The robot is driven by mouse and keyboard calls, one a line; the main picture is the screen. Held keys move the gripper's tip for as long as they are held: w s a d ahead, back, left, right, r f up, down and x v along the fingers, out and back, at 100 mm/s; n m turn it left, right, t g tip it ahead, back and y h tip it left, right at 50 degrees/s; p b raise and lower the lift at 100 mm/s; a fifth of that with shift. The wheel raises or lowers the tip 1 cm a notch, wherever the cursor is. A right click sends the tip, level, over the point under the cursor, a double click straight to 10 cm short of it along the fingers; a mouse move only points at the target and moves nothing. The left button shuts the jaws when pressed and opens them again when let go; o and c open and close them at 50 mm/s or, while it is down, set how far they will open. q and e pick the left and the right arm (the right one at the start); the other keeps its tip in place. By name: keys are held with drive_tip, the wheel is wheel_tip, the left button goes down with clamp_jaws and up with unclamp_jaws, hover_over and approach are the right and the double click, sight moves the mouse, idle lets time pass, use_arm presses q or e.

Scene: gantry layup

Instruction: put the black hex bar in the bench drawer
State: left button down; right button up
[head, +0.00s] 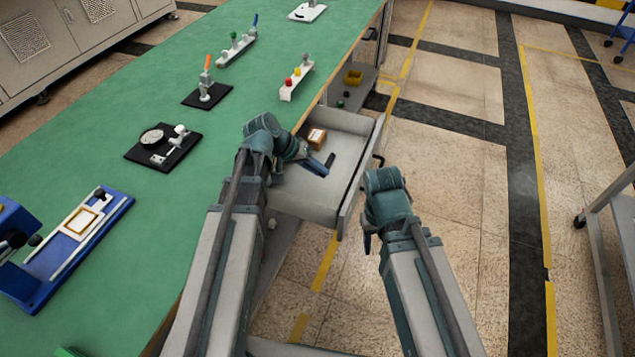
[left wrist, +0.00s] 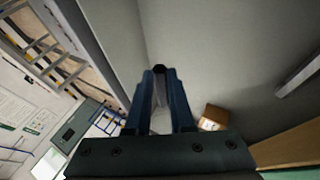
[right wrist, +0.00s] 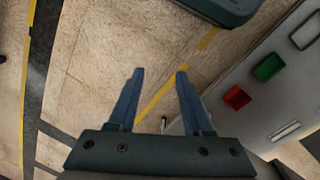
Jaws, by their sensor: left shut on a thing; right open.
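The bench drawer (head: 347,201) is pulled open at the bench's right side. My left gripper (head: 324,164) is over the drawer's inside, its fingers pointing toward the drawer front. In the left wrist view its jaws (left wrist: 160,78) are shut on a small dark piece, the black hex bar (left wrist: 159,69), of which only the end shows between the fingertips. I cannot make the bar out in the head view, nor tell whether it touches the drawer floor. My right gripper (head: 368,236) is open and empty outside the drawer; its spread fingers show in the right wrist view (right wrist: 156,85).
A small brown box (head: 317,138) lies in the drawer near its back corner, beside my left gripper. The green bench top (head: 150,215) holds several fixtures. A shelf with red (right wrist: 236,97) and green bins (right wrist: 268,67) is low beside my right gripper. Open floor lies right.

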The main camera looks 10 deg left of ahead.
use_arm(q)
drive_tip(key=shift+f+b, duration=1.8)
drive_tip(key=shift+b, duration=0.05)
drive_tip(key=shift+f, duration=0.1)
drive_tip(key=shift+f+b, duration=0.55)
drive_tip(key=shift+b, duration=0.1)
drive_tip(key=c, duration=0.8)
unclamp_jaws()
drive_tip(key=shift+r+p, duration=0.6)
drive_tip(key=shift+p+v, duration=4.85)
drive_tip(key=shift+v, duration=1.2)
